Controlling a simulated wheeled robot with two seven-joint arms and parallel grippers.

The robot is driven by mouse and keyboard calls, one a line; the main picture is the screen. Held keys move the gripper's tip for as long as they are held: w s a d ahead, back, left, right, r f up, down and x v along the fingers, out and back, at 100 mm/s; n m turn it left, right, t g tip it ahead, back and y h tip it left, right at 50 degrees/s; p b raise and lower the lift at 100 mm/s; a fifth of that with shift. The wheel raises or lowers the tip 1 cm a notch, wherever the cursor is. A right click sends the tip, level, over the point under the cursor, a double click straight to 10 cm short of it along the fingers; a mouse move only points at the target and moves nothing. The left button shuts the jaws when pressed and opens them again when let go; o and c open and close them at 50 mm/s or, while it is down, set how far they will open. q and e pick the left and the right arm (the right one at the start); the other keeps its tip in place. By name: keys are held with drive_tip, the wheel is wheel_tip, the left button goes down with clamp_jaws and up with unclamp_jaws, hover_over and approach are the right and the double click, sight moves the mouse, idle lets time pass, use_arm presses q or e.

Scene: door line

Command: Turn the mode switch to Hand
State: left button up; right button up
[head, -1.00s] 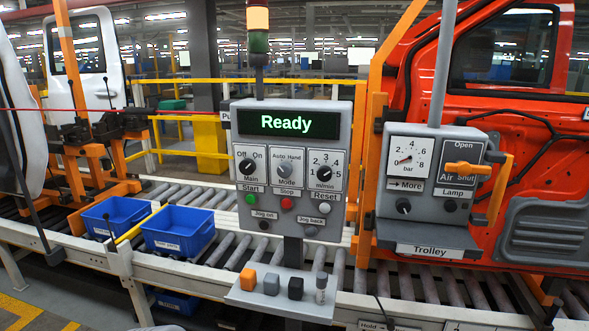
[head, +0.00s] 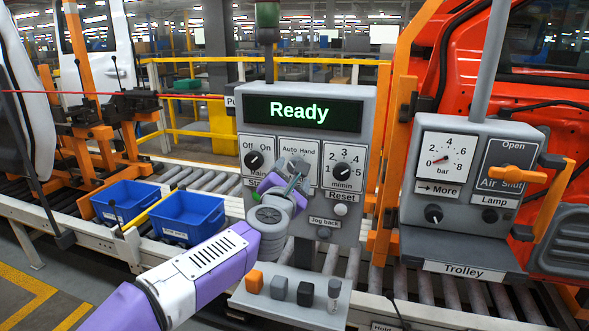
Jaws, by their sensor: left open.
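The grey control panel (head: 364,108) stands upright in the middle of the head view, with a green "Ready" display (head: 300,111). The mode switch (head: 298,163), under the label "Auto Hand" (head: 298,150), is partly covered by my left gripper (head: 294,182). My left arm comes in from the lower left. The left gripper is open, its fingers at or just in front of the mode switch; I cannot tell whether they touch it. The knob's pointer direction is hidden. My right gripper is not in view.
The main switch (head: 254,161) is left of the mode switch, the m/min dial (head: 342,172) right of it. The reset button (head: 340,210) is below. A shelf (head: 288,309) with several small blocks juts out underneath. The trolley box (head: 408,207) stands at right, blue bins (head: 188,217) at left.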

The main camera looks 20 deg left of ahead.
use_arm(q)
drive_tip(key=w, duration=0.3)
drive_tip(key=shift+w+a, duration=0.15)
drive_tip(key=shift+w, duration=0.2)
drive_tip(key=c, duration=1.1)
drive_tip(key=shift+o, duration=0.2)
